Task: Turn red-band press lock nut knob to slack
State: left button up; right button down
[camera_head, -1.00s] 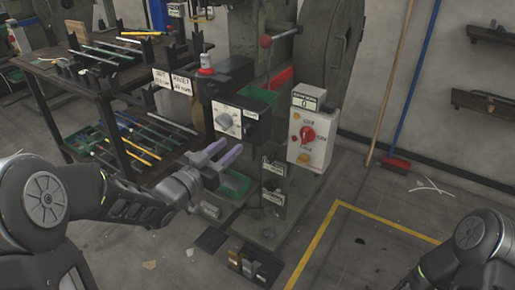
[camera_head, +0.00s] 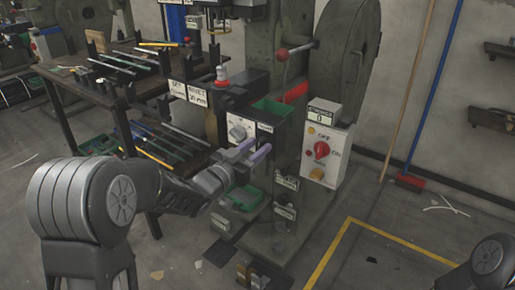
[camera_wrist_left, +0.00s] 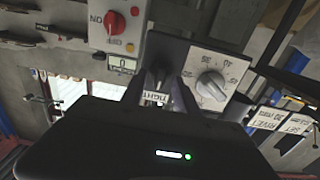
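The press control box shows a pale plate with a white numbered dial (camera_head: 238,132). The dial also shows in the left wrist view (camera_wrist_left: 212,86), where the picture is upside down. Beside it is a dark lock nut knob (camera_wrist_left: 158,74), near a label reading TIGHT (camera_wrist_left: 157,97). In the head view my gripper hides this knob. My left gripper (camera_head: 251,150) is open, its two fingers pointing at the box just in front of it. In the wrist view its fingertips (camera_wrist_left: 161,88) lie on either side of the knob; contact cannot be told. My right gripper is out of view.
A switch box with a red rotary switch (camera_head: 322,149) stands right of the control box. A red-ringed fitting (camera_head: 221,76) sits above the dial. A green tray (camera_head: 244,198) lies below my gripper. A tool table (camera_head: 75,72) is at left. Floor at right is mostly clear.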

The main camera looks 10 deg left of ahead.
pick_arm(q)
jog(key=shift+w+d, duration=0.1)
jog(key=shift+w, duration=0.2)
grip_shut()
dwell(0.5)
